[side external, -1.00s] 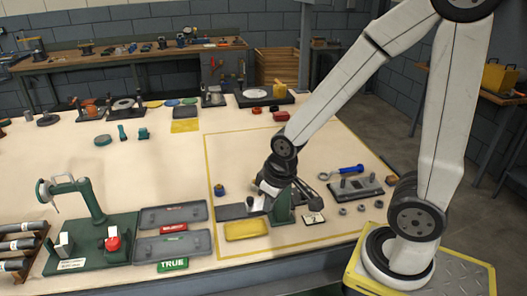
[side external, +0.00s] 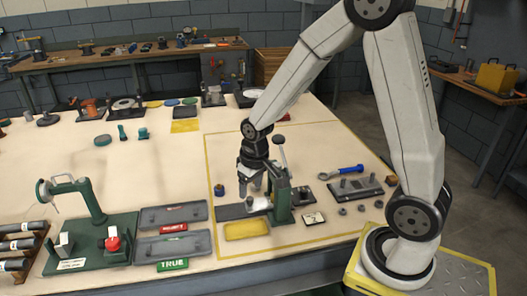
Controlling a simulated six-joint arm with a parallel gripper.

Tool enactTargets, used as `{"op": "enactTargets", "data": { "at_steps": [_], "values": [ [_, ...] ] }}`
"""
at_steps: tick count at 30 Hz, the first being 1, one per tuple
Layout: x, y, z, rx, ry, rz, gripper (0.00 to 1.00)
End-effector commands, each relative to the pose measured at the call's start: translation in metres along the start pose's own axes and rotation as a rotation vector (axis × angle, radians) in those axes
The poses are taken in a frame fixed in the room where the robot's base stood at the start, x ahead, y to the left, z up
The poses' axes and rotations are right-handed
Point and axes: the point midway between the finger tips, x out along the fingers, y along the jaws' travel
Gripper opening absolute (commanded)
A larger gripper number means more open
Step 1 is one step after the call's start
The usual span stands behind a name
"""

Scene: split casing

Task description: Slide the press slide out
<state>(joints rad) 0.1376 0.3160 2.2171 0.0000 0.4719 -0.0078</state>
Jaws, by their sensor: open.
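A green press (side external: 283,200) stands inside the yellow-outlined area, with its lever (side external: 281,150) pointing up. A dark flat plate (side external: 232,212) extends left from the press at its foot; it looks like the press slide, but I cannot be sure. A pale metal part (side external: 259,203) sits by the press, over the plate's right end. My gripper (side external: 250,186) is open and points down, just left of the press column and above the plate. It appears empty. Whether its fingers touch anything is too small to tell, and my wrist partly covers the press.
A yellow tray (side external: 246,229) lies in front of the plate and a small blue-topped part (side external: 218,190) behind it. A blue-handled tool (side external: 341,170), a grey fixture with posts (side external: 354,188) and several nuts lie right. Grey bins (side external: 172,247) and a green stand (side external: 95,232) are left.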

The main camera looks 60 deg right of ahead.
Motion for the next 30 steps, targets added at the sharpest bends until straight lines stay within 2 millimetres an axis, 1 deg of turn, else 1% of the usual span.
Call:
{"op": "enactTargets", "data": {
  "at_steps": [1,6,12,15,18,21,30],
  "values": [
    [0.007,0.007,-0.009,0.018,-0.015,0.002,0.70],
    [0.030,0.031,-0.037,0.071,-0.054,0.008,0.70],
    [0.060,0.062,-0.063,0.132,-0.097,0.011,0.70],
    [0.072,0.075,-0.071,0.156,-0.115,0.012,0.70],
    [0.082,0.085,-0.075,0.173,-0.128,0.012,0.70],
    [0.087,0.090,-0.078,0.182,-0.135,0.011,0.70],
    [0.089,0.092,-0.079,0.185,-0.137,0.012,0.70]
  ]
}}
